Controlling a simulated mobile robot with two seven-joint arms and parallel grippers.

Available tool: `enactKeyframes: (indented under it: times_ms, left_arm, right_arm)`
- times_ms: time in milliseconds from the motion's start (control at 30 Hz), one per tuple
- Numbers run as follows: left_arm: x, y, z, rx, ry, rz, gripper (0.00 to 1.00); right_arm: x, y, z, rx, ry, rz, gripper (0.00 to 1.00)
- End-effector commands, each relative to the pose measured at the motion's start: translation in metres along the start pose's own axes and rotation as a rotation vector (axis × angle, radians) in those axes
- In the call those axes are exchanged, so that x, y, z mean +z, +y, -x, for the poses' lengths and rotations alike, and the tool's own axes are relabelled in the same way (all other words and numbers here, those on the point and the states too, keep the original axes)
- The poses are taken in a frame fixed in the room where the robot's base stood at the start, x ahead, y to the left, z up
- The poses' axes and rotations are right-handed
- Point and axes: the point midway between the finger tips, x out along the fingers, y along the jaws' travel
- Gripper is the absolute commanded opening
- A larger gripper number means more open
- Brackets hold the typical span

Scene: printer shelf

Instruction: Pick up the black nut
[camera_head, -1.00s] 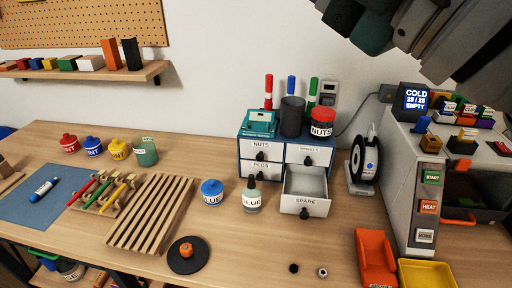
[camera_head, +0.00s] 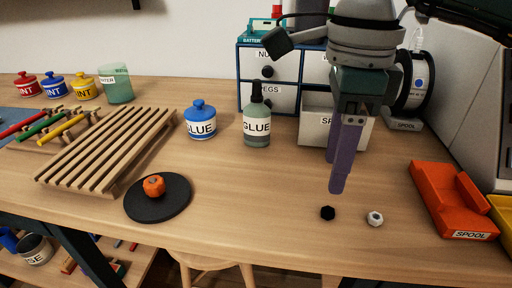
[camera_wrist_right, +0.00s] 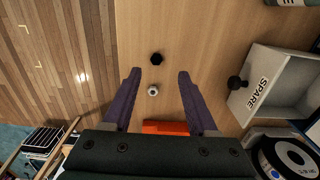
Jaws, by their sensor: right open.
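The black nut (camera_head: 328,213) lies on the wooden table near its front edge. A light metal nut (camera_head: 375,218) lies just to its right. In the right wrist view the black nut (camera_wrist_right: 157,58) is beyond the fingertips, and the light nut (camera_wrist_right: 153,90) shows between the fingers. My right gripper (camera_head: 340,188) hangs above the table, a little above and behind the nuts, its purple fingers pointing down. In the right wrist view its fingers (camera_wrist_right: 158,72) are spread apart with nothing between them in grasp. My left gripper is not in view.
The open SPARE drawer (camera_head: 314,124) stands behind my right gripper. An orange spool tray (camera_head: 450,200) is to the right. Table around the nuts is clear.

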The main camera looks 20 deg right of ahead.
Motion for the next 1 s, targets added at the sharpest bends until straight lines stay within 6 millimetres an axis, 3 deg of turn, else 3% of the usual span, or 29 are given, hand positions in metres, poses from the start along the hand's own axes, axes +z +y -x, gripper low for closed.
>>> enactKeyframes:
  times_ms: [500,800,1000]
  left_arm:
    - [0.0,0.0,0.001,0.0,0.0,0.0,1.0]
    - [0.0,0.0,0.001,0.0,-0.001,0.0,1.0]
    - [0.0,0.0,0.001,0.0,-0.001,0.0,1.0]
  right_arm:
    - [-0.009,0.006,-0.065,0.004,-0.003,0.0,0.59]
    - [-0.008,0.006,-0.07,0.001,-0.005,0.002,0.59]
    - [-0.008,0.006,-0.07,0.001,-0.005,0.001,0.36]
